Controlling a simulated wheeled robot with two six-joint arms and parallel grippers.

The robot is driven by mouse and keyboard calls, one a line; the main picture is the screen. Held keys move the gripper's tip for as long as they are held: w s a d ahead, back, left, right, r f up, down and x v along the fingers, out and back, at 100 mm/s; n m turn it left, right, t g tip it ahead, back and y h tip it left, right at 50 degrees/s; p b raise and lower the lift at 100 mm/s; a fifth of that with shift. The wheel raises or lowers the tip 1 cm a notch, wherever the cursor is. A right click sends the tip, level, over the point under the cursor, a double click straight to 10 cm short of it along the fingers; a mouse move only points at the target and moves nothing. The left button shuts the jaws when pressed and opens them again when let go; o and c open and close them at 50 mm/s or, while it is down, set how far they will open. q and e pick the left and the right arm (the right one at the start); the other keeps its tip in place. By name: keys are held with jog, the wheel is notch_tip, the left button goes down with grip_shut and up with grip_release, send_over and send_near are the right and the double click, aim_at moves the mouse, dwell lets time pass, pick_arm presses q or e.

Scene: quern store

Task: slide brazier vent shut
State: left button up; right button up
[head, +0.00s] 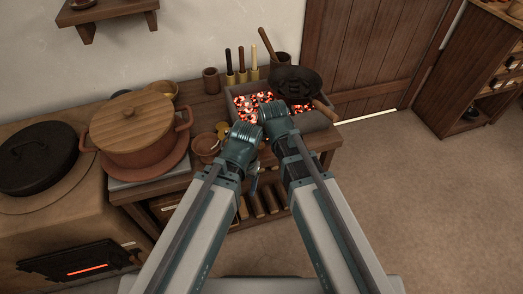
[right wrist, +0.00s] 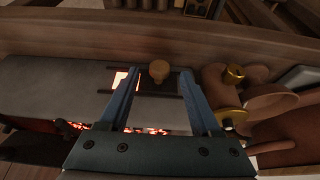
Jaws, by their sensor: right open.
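The brazier (head: 318,120) is a grey box of glowing coals on the wooden table in the head view; my grippers cover part of its front. In the right wrist view its grey wall (right wrist: 45,85) carries a vent with dark rails, a bright glowing opening (right wrist: 122,79) and a rounded brown knob (right wrist: 159,70) to the right of that opening. My right gripper (right wrist: 160,76) is open, its two fingers on either side of the knob; contact cannot be made out. My left gripper (head: 243,143) is beside it in the head view, its fingertips hidden.
A black pan (head: 297,80) sits over the brazier's right part. A brown pot (head: 207,146) and brass pieces (head: 222,128) stand close to its left. A large lidded pot (head: 132,125) is further left. The floor at right is clear.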

jog(key=shift+b+x, duration=0.65)
jog(key=shift+x, duration=0.55)
grip_shut()
dwell(0.6)
